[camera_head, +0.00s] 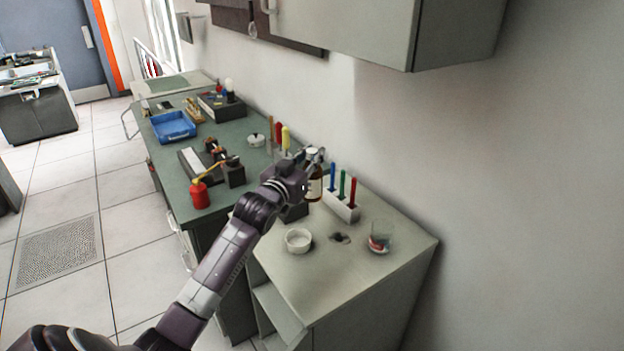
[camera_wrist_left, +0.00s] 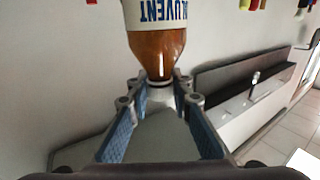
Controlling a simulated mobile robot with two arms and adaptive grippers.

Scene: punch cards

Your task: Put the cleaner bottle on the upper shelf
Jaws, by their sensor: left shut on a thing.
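The cleaner bottle (camera_head: 315,190) is brown with a pale label, and its top is at my left gripper (camera_head: 316,158). In the left wrist view the bottle (camera_wrist_left: 158,52) shows its amber shoulder and upside-down label lettering. The fingers of my left gripper (camera_wrist_left: 165,92) are closed around its narrow neck or cap. The bottle looks upright above the back of the light cabinet top; whether its base touches anything is hidden. A grey wall cabinet (camera_head: 345,28) hangs above; I cannot tell which surface is the upper shelf. My right gripper is not in view.
Beside the bottle stands a white holder (camera_head: 341,208) with blue, green and red markers. A white bowl (camera_head: 298,240) and a glass beaker (camera_head: 380,237) sit on the cabinet top (camera_head: 330,275). A red oil can (camera_head: 199,194) and blue tray (camera_head: 173,126) are on the green bench.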

